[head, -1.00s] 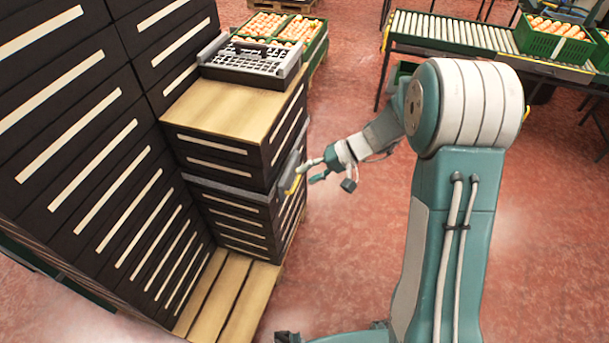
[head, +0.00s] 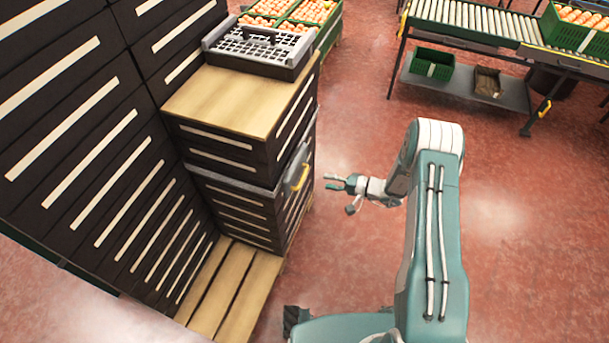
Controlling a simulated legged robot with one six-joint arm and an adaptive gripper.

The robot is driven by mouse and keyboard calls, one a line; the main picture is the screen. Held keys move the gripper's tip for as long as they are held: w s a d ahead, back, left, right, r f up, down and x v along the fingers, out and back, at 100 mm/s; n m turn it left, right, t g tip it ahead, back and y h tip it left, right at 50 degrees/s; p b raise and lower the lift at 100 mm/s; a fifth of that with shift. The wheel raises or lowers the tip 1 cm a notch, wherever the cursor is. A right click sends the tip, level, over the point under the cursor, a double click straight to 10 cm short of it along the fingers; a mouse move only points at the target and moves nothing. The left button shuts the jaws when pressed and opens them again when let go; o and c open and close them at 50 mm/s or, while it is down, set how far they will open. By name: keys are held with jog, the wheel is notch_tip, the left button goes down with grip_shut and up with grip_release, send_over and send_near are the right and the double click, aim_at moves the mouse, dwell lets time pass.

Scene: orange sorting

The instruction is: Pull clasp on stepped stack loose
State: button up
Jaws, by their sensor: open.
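The stepped stack (head: 240,148) of dark slatted crates stands on a wooden pallet, left of my arm. The clasp (head: 299,178) is a grey plate with a yellow handle on the stack's right side face, at the seam between the upper and lower crates. My gripper (head: 330,182) is to the right of the clasp, with its fingers spread and pointing left at it. There is a gap between the fingertips and the yellow handle, and nothing is between the fingers.
A grey crate with a grid lid (head: 258,45) sits on the stack's wooden top. Taller dark crates (head: 80,130) rise at the left. The pallet (head: 237,290) juts out in front. A roller conveyor (head: 470,20) stands at the back right. The red floor around my arm is clear.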

aim_at(303, 176)
jog(key=x, duration=0.9)
jog(key=shift+a+f, duration=0.1)
jog(key=shift+a, duration=0.1)
jog(key=shift+c, duration=0.4)
grip_shut()
